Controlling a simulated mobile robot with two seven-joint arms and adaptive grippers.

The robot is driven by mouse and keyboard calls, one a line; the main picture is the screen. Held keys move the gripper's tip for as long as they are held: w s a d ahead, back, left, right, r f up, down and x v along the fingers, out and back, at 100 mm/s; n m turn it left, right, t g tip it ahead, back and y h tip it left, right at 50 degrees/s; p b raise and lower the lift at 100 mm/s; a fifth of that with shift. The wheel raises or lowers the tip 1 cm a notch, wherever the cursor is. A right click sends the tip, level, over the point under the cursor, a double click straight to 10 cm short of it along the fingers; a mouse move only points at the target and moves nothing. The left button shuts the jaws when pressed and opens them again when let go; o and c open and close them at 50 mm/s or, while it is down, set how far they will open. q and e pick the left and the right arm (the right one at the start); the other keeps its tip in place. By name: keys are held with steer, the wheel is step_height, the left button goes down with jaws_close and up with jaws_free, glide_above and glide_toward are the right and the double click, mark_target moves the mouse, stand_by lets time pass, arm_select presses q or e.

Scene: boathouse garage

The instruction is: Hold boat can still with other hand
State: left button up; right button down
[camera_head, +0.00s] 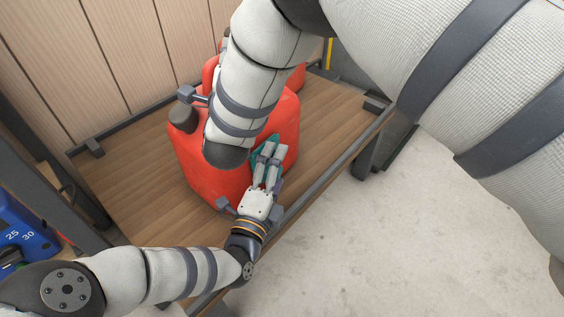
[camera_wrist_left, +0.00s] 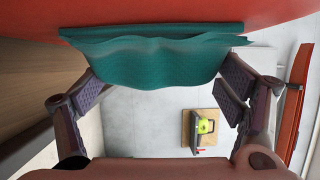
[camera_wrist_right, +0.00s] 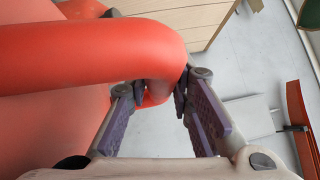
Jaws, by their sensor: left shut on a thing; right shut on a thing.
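The red boat can (camera_head: 185,158) stands on a wooden-topped bench (camera_head: 130,195), with a dark cap (camera_head: 183,118) at its upper left. My left gripper (camera_head: 268,165) is shut on a teal cloth (camera_head: 257,155) at the can's near right side. In the left wrist view the cloth (camera_wrist_left: 155,58) spans between the fingers, close against the red surface (camera_wrist_left: 160,8); firm contact cannot be told. In the right wrist view my right gripper (camera_wrist_right: 162,95) is shut on the can's red handle (camera_wrist_right: 90,52). In the head view my right arm hides most of that gripper and the can's top.
Another red shape (camera_head: 297,78) shows behind the can, partly hidden. A blue object marked 25 and 30 (camera_head: 25,235) is at the left edge. A plank wall (camera_head: 120,60) stands behind the bench. The concrete floor (camera_head: 400,240) at right is clear.

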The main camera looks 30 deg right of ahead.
arm_select(q)
steer(key=shift+s+a, duration=0.3)
steer(key=shift+a, duration=0.55)
steer(key=shift+s+a, duration=0.3)
steer(key=shift+a, duration=0.55)
steer(key=a, duration=0.1)
steer(key=s+a, duration=0.1)
steer(key=a, duration=0.1)
steer(key=shift+a, duration=0.25)
steer(key=s+d, duration=0.2)
steer(key=s, duration=0.3)
steer(key=shift+s, duration=0.35)
steer(key=shift+d, duration=0.1)
steer(key=s, duration=0.1)
steer(key=s+d, duration=0.1)
steer(key=shift+s, duration=0.4)
